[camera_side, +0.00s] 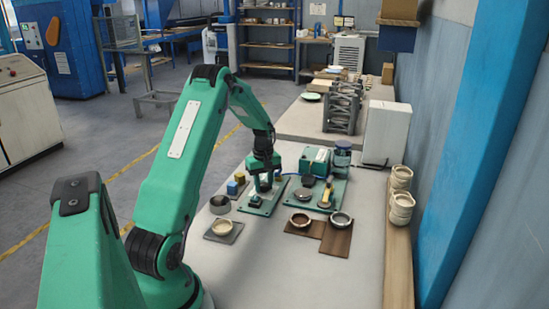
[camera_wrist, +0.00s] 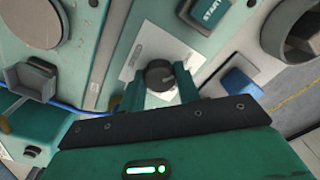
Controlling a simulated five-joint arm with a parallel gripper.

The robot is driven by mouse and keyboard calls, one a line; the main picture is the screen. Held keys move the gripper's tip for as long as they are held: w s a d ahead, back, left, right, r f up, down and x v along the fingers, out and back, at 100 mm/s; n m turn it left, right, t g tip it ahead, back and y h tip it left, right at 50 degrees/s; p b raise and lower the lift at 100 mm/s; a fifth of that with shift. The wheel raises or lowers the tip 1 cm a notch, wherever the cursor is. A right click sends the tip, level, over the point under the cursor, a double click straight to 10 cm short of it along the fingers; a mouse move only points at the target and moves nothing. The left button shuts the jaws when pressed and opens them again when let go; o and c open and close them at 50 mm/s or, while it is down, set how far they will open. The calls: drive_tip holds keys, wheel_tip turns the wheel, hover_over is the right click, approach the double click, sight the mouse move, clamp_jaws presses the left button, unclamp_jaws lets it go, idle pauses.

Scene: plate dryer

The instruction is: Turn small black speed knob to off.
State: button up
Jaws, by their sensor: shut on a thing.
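The small black speed knob (camera_wrist: 159,74) is round and stands on a white label plate (camera_wrist: 146,55) on a green panel, near the middle of the wrist view. A pale mark shows on its right side; I cannot read the plate's print well enough to tell the setting. My gripper (camera_wrist: 161,88) has its two green fingers on either side of the knob and is shut on it. In the side view my gripper (camera_side: 264,184) reaches down onto the green panel (camera_side: 254,208), and the knob is hidden there.
A green machine (camera_side: 314,160) with a dark disc stands right of the panel. Bowls on dark boards (camera_side: 335,243) are in front. A grey rack (camera_side: 342,112) stands behind. Bare bench shows at the front.

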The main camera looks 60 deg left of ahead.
sight(264, 184)
drive_tip(key=shift+r, duration=0.15)
idle(0.3)
drive_tip(key=o, duration=1)
drive_tip(key=shift+c, duration=0.2)
drive_tip(key=shift+r, duration=3.85)
